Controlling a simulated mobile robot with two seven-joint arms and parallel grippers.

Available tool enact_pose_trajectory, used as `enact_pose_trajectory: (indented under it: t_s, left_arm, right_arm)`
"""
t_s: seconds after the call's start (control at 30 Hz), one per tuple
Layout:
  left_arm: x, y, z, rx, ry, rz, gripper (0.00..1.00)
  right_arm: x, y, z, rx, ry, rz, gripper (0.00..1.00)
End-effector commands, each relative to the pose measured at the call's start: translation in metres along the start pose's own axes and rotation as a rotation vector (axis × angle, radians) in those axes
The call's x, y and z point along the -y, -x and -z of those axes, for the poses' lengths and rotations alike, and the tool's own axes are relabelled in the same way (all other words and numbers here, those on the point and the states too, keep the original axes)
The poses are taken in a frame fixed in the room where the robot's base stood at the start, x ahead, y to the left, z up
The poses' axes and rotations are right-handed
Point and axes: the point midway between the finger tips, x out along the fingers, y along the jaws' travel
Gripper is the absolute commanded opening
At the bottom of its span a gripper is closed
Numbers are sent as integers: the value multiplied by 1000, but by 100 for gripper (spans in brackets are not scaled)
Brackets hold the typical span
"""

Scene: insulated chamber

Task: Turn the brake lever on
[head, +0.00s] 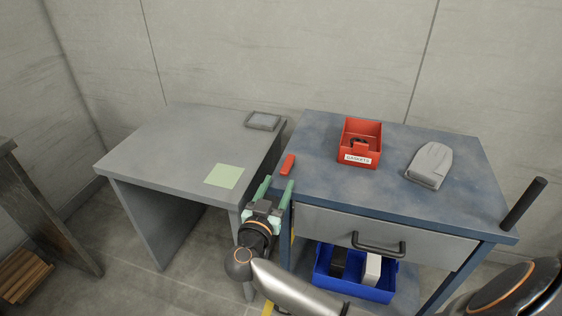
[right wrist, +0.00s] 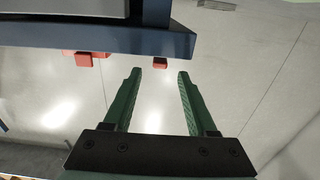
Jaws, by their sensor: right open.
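The likely brake lever shows as a short red grip (head: 288,165) at the left edge of the blue cart (head: 320,178) in the head view; its lower part is hidden. My right gripper (head: 276,184) has its two green fingers apart and empty, just below and in front of the red grip, beside the cart's front left corner. In the right wrist view the open fingers (right wrist: 157,72) have a small red piece (right wrist: 160,63) just beyond and between their tips, under the cart's dark blue edge. I cannot tell if they touch it. My left gripper is not in view.
The cart carries a red gasket bin (head: 360,153) and a grey device (head: 430,164), with a drawer handle (head: 379,244) and a blue bin (head: 353,287) below. A black bar (head: 523,203) stands at its right. A grey table (head: 160,150) is close on the left.

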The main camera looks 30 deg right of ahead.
Motion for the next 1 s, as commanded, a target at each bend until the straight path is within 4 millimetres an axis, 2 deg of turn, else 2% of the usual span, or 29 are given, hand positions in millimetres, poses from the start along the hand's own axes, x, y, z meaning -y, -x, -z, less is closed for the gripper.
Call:
enact_pose_trajectory:
  t_s: [0.3,0.5,0.7,0.93,1.0]
  left_arm:
    - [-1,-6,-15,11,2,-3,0]
    - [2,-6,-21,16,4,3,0]
    - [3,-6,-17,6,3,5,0]
    - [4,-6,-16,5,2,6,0]
    - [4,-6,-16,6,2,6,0]
  right_arm:
    - [0,-67,0,-6,-1,-1,57]
    - [0,-95,0,-4,-2,1,57]
    - [0,-105,1,-2,-3,1,57]
    - [0,-105,1,-2,-3,1,57]
    - [0,-105,1,-2,-3,1,51]
